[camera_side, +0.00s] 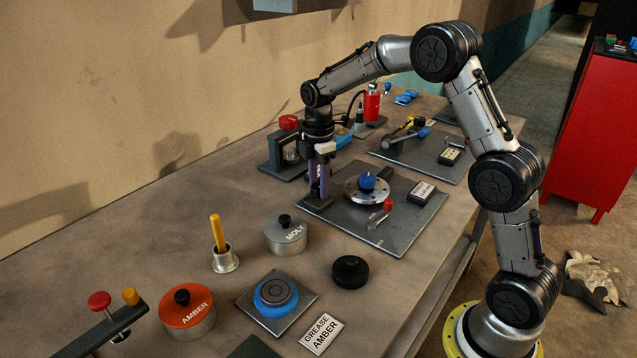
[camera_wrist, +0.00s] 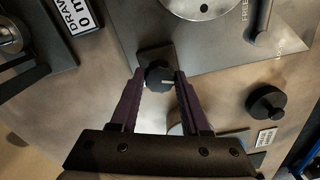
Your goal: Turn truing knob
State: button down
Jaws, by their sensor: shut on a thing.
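In the wrist view a dark lobed knob (camera_wrist: 158,77) sits between the purple fingers of my gripper (camera_wrist: 158,84), at the edge of a grey plate (camera_wrist: 215,52). My gripper is shut on this knob. In the side view my gripper (camera_side: 319,186) points straight down at the left corner of the same grey plate (camera_side: 385,235), over a small dark block (camera_side: 317,204). The fingers hide the knob there. A round metal disc (camera_side: 352,190) with a blue knob (camera_side: 368,182) stands on the plate, right of my gripper. Any mark on the held knob is unclear.
A red-handled lever (camera_side: 387,205) and a label block (camera_side: 421,193) are on the plate. A dark stand with a red top (camera_side: 288,122) is close behind my gripper. The MOLY tin (camera_side: 285,236) and a black puck (camera_side: 350,271) stand in front.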

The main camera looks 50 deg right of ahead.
jog(key=shift+m, duration=0.4)
jog(key=m, duration=0.5)
jog(key=shift+r, duration=0.1)
jog(key=m, duration=1.2)
jog(key=shift+m, duration=0.3)
jog(key=m, duration=0.5)
jog(key=shift+m, duration=0.3)
jog(key=shift+c, duration=1.9)
grip_release()
